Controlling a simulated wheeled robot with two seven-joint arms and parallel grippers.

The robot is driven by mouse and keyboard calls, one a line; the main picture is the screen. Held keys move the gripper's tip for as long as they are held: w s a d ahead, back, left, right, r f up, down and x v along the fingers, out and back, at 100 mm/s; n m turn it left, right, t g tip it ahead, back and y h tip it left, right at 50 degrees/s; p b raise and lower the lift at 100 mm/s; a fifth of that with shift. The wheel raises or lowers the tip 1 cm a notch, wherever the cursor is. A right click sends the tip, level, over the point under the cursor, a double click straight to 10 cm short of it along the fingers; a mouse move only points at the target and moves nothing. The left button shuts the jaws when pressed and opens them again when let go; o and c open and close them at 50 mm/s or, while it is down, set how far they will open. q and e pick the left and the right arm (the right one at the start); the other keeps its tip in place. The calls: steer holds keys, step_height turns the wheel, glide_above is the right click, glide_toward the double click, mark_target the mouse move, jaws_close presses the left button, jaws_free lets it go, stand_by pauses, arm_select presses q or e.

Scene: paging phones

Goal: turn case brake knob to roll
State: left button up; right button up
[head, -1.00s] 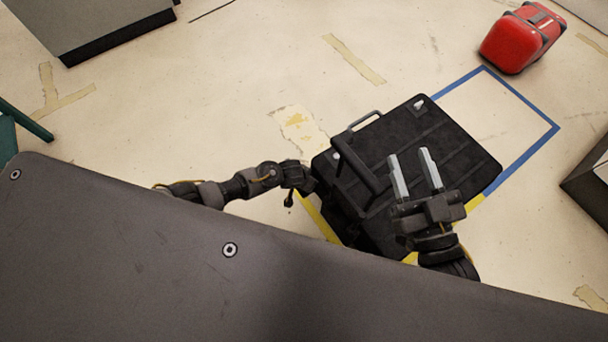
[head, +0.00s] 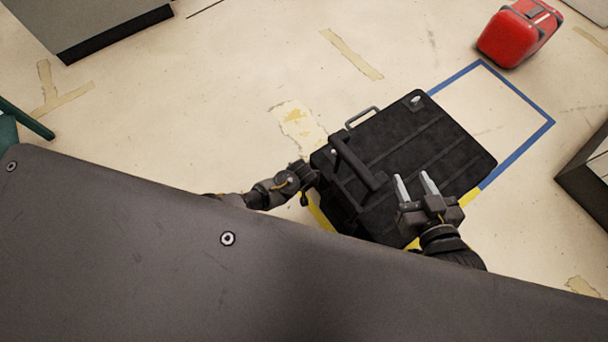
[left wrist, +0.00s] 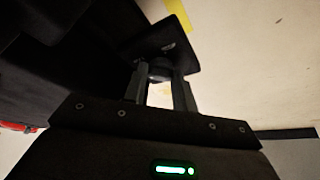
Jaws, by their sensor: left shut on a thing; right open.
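The black case (head: 430,140) stands on the floor, with a dark handle (head: 357,162) on its top and a thin grey handle (head: 362,117) at its far left edge. My left gripper reaches the case's left side in the head view, where its fingers are hidden. In the left wrist view my left gripper (left wrist: 161,92) is shut on a small dark round knob (left wrist: 160,70) beside the case's dark body. My right gripper (head: 415,186) is open and empty over the case's near right part. The knob's setting cannot be read.
Blue tape (head: 521,146) outlines a clear floor area right of the case; yellow tape (head: 320,216) shows by its near edges. A red case (head: 515,38) stands at the upper right. A dark box (head: 585,172) is at the right edge. A grey panel crosses the foreground.

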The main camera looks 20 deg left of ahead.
arm_select(q)
steer(key=shift+w+a, duration=0.1)
steer(key=shift+a, duration=0.1)
steer(key=o, duration=1)
steer(key=shift+d, duration=0.1)
steer(key=shift+r, duration=0.1)
steer(key=p+v, duration=0.2)
steer(key=v, duration=0.1)
steer(key=shift+r, duration=0.35)
steer(key=p+v, duration=0.3)
steer(key=v, duration=0.4)
steer(key=shift+s+p, duration=0.25)
steer(key=shift+p, duration=0.05)
arm_select(e)
steer(key=s+d+f+m+g+h, duration=0.2)
steer(key=s+d+f+g+h, duration=0.3)
steer(key=s+d+f+g, duration=0.4)
step_height(320, 180, down, 3)
steer(key=shift+s+d+r+m+g, duration=0.2)
steer(key=shift+s+d+m+g, duration=0.15)
steer(key=shift+s, duration=0.25)
arm_select(q)
steer(key=shift+d+f, duration=0.1)
